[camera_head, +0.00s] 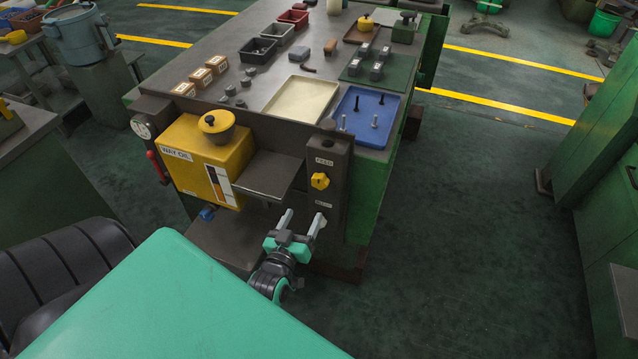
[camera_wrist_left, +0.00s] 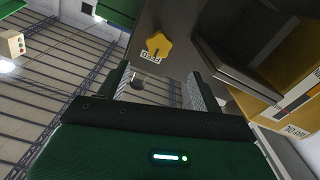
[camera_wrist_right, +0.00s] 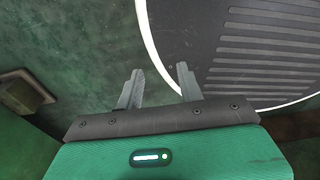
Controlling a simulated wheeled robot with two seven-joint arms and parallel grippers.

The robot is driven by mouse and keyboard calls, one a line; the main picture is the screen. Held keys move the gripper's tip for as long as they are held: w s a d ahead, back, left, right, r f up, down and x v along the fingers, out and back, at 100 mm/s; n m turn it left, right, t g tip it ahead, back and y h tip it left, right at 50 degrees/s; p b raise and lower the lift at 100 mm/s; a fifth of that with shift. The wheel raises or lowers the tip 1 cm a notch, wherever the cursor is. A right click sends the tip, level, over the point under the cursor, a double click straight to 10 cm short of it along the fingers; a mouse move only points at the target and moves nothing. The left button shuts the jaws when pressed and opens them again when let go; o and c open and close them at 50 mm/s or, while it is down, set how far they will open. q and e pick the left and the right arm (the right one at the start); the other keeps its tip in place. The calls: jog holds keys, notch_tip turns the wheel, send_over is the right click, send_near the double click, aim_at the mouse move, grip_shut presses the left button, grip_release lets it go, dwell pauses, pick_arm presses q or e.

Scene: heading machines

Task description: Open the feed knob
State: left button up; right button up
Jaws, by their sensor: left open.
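The feed knob is a yellow star-shaped knob (camera_head: 320,181) on the dark post at the machine's front right corner, below a small label that reads FEED. It also shows in the left wrist view (camera_wrist_left: 158,44), ahead of the fingers with a white label beside it. My left gripper (camera_head: 303,218) is open and empty, in front of the post and lower than the knob in the head view. Its fingers (camera_wrist_left: 160,78) are apart from the knob. My right gripper (camera_wrist_right: 159,72) is open and empty, over the floor.
A yellow WAY OIL tank (camera_head: 205,150) and a grey shelf (camera_head: 268,175) stick out left of the post. A cream tray (camera_head: 300,100) and a blue tray (camera_head: 350,104) lie on the machine top. The floor to the right is clear.

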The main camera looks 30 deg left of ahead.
aim_at(319, 186)
pick_arm(q)
jog(key=p+x, duration=0.2)
jog(key=x, duration=1)
jog(key=shift+d+p, duration=0.15)
jog(key=shift+p, duration=0.2)
jog(key=shift+w, duration=0.5)
jog(key=c, duration=0.9)
jog(key=shift+c, duration=0.5)
pick_arm(e)
jog(key=r, duration=0.1)
jog(key=d+r, duration=0.1)
jog(key=r, duration=0.1)
jog(key=shift+w+d, duration=0.1)
jog(key=shift+d, duration=0.2)
